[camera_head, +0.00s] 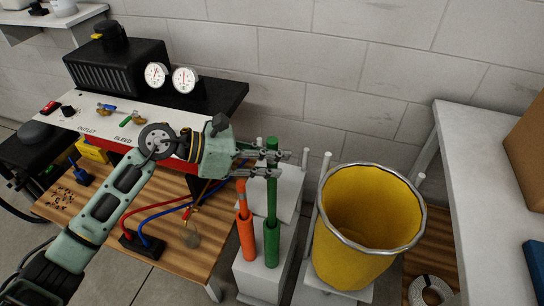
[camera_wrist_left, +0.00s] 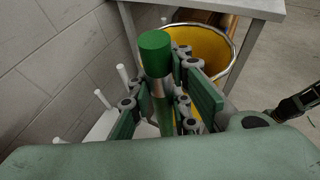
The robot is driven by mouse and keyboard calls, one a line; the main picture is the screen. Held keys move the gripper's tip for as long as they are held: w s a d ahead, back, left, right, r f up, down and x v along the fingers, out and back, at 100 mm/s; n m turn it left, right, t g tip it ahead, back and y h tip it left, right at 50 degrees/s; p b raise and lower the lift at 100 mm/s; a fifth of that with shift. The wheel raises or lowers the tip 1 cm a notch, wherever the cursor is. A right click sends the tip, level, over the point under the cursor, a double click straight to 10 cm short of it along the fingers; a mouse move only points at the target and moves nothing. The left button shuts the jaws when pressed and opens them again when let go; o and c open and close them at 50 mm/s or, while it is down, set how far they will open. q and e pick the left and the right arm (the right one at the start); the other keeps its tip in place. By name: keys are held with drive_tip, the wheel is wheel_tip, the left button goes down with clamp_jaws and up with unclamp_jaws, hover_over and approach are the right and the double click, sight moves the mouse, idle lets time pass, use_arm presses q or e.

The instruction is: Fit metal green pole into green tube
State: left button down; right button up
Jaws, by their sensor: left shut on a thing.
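The green metal pole (camera_head: 272,196) stands about upright in the head view. My left gripper (camera_head: 272,165) is shut on its upper part, below the green top end. In the left wrist view the pole's green cap (camera_wrist_left: 154,52) sticks up between the fingers of my left gripper (camera_wrist_left: 165,108). The green tube (camera_head: 271,243) stands upright directly below, and the pole's lower end meets its mouth in the picture. I cannot tell how deep the pole sits in it. The pole's lower part is hidden in the wrist view. My right gripper is not clearly seen.
An orange tube (camera_head: 246,237) with an orange pole (camera_head: 241,197) stands close left of the green tube. A yellow bin (camera_head: 335,245) with a metal rim stands to the right. White posts (camera_head: 307,162) rise nearby. A gauge panel (camera_head: 115,118) and wooden table (camera_head: 185,258) lie left.

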drive_tip(key=shift+f+b, duration=0.85)
drive_tip(key=shift+f, duration=0.15)
drive_tip(key=shift+s+a+f+b, duration=0.1)
drive_tip(key=shift+a+f+b, duration=0.35)
drive_tip(key=shift+a+b, duration=0.15)
drive_tip(key=shift+a+f+b, duration=0.15)
drive_tip(key=shift+f+b, duration=0.3)
drive_tip(key=shift+f, duration=0.05)
drive_tip(key=shift+d+f+b, duration=0.2)
drive_tip(key=shift+f+b, duration=0.7)
drive_tip(key=shift+f, duration=0.05)
drive_tip(key=shift+a+f+b, duration=0.3)
drive_tip(key=shift+f+b, duration=0.3)
drive_tip(key=shift+b, duration=0.1)
drive_tip(key=shift+w+d+f+b, duration=0.1)
drive_tip(key=shift+w+f+b, duration=0.15)
drive_tip(key=shift+f+b, duration=0.3)
drive_tip(key=shift+w+d+f+b, duration=0.1)
drive_tip(key=shift+w+f+b, duration=0.1)
drive_tip(key=shift+f+b, duration=0.3)
drive_tip(key=shift+w+r, duration=0.15)
drive_tip(key=shift+w, duration=0.1)
